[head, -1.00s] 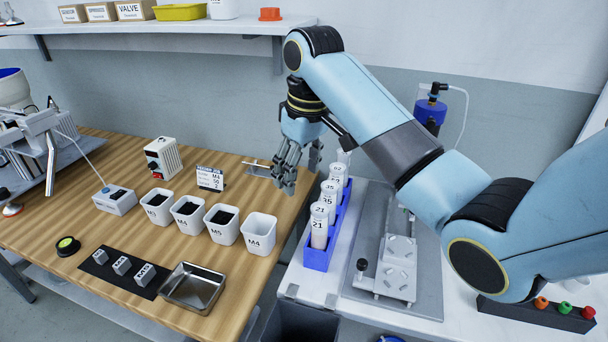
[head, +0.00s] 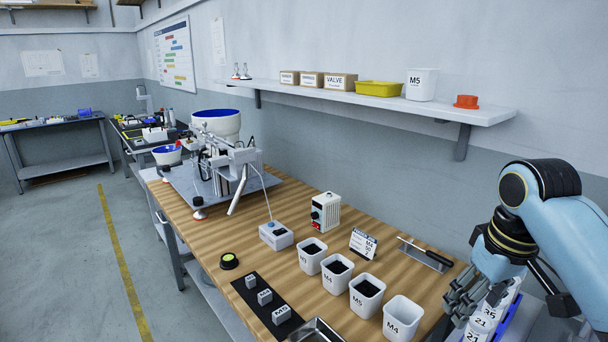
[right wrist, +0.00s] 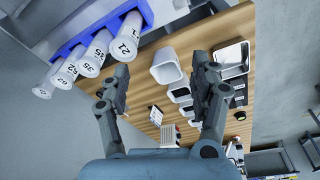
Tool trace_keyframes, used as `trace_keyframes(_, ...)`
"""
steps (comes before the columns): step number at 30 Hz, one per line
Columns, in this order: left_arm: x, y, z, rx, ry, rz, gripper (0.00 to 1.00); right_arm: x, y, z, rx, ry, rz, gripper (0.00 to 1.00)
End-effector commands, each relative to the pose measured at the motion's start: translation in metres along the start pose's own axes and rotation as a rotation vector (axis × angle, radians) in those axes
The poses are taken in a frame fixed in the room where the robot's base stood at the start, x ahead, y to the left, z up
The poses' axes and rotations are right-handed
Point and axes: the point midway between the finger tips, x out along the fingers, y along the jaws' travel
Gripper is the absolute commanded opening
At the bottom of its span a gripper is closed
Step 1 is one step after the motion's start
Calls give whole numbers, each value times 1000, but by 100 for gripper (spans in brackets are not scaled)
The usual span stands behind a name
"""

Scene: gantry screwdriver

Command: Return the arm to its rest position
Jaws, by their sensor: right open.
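My right gripper (head: 462,304) shows at the right edge region of the head view, at the end of my blue arm. In the right wrist view my right gripper (right wrist: 163,95) has its two fingers spread wide with nothing between them. It hangs beside the blue rack of white numbered tubes (head: 506,312), which is partly hidden behind it in the head view. The rack (right wrist: 146,12) shows at the top left of the right wrist view, apart from the fingers. My left gripper is not in either view.
The wooden bench (head: 240,250) holds several white bins (head: 367,294), a screwdriver (head: 438,258), a control box (head: 326,212) and a gantry machine (head: 220,175). A shelf (head: 440,104) with boxes and tubs runs along the wall. Open floor (head: 75,250) lies at left.

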Motion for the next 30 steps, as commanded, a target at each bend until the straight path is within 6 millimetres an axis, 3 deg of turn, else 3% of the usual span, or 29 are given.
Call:
trace_keyframes(1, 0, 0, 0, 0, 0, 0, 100, 10, -10, 29, 3, 2, 9, 63)
trace_keyframes(3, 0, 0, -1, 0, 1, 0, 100, 15, -22, 63, 14, 24, 27, 63)
trace_keyframes(9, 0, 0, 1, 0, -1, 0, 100, 9, -44, 130, 43, 75, 61, 63)
trace_keyframes(15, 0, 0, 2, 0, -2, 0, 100, -7, -57, 174, 66, 109, 77, 63)
trace_keyframes(23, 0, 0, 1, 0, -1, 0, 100, -35, -69, 218, 96, 146, 96, 63)
trace_keyframes(30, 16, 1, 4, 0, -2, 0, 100, 44, -63, 217, 102, 119, 94, 63)
